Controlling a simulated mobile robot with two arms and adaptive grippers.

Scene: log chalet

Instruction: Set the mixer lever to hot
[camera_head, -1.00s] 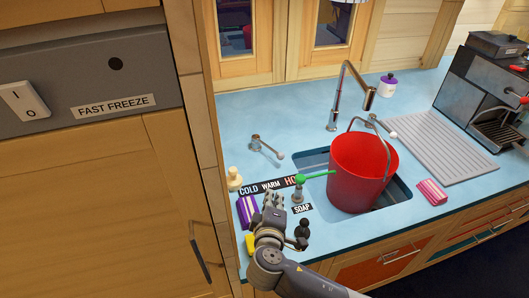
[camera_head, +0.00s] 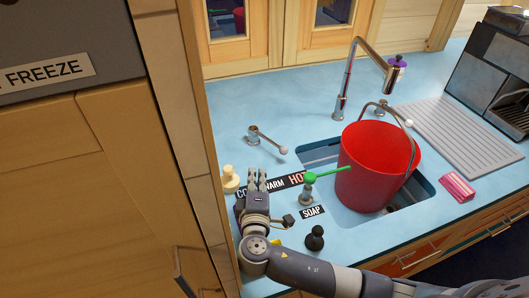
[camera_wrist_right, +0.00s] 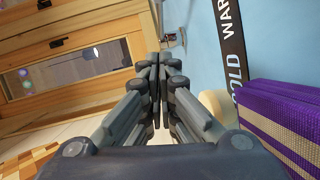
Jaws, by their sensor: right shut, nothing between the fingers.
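A metal lever with a pale knob (camera_head: 267,139) stands on the blue counter behind the label strip (camera_head: 293,180), its arm pointing right and toward me. The strip reads cold, warm, hot from left to right, partly hidden by my gripper. My right gripper (camera_head: 257,176) is shut and empty over the strip's cold and warm end, in front of the lever and apart from it. In the wrist view its shut fingers (camera_wrist_right: 158,62) point past the strip (camera_wrist_right: 231,45) toward a small metal piece, probably the lever. My left gripper is not in view.
A red bucket (camera_head: 375,170) sits in the sink under the tall tap (camera_head: 348,80). A cream bottle (camera_head: 230,180) and purple sponge (camera_wrist_right: 285,115) are close by.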

